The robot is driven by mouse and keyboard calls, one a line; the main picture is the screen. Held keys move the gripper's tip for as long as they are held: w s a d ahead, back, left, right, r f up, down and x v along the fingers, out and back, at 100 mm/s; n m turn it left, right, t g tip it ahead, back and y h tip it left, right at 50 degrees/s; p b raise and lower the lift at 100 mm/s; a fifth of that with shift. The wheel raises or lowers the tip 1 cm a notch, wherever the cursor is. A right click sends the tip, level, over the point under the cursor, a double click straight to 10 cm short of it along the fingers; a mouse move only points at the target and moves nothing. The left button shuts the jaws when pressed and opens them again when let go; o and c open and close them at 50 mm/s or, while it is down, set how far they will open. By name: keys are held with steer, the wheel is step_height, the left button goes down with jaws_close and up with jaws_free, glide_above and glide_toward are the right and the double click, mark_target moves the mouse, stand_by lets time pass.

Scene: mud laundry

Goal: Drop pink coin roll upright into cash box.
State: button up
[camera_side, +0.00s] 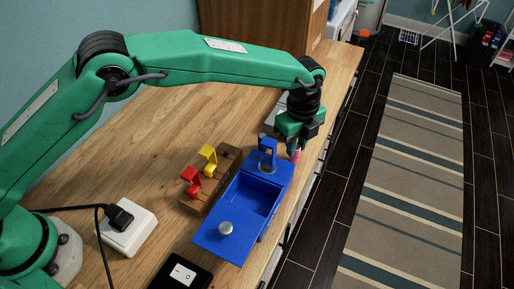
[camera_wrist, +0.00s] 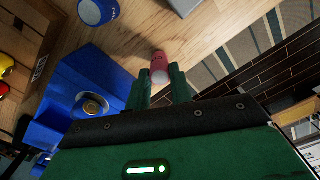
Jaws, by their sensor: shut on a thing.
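The pink coin roll (camera_side: 296,156) is held between the fingertips of my gripper (camera_side: 297,147), and its lower end shows below them. In the wrist view the roll (camera_wrist: 159,67) sits between the two green fingers (camera_wrist: 160,88), which are shut on it. The blue cash box (camera_side: 245,203) stands open on the wooden worktop, its compartment empty as far as I see. My gripper is beyond the box's far right end, close to it but not over the open compartment. A round metal piece (camera_wrist: 90,106) shows on the blue surface in the wrist view.
A wooden rack (camera_side: 224,163) with a red piece (camera_side: 191,181) and a yellow piece (camera_side: 208,158) stands left of the box. An upright blue piece (camera_side: 267,151) is by its far end. A white socket block (camera_side: 130,232) and black switch (camera_side: 181,274) lie nearer. The worktop's right edge is close.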

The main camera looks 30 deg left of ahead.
steer(key=shift+r, duration=2.9)
step_height(320, 180, up, 13)
steer(key=s+a, duration=0.2)
steer(key=s, duration=0.7)
steer(key=s+a, duration=0.2)
steer(key=s, duration=0.7)
steer(key=shift+d+f, duration=0.15)
steer(key=shift+f, duration=1.25)
steer(key=shift+d+f, duration=0.15)
steer(key=shift+f, duration=1.2)
steer(key=shift+f, duration=0.25)
steer(key=shift+f, duration=2)
steer(key=shift+f, duration=0.4)
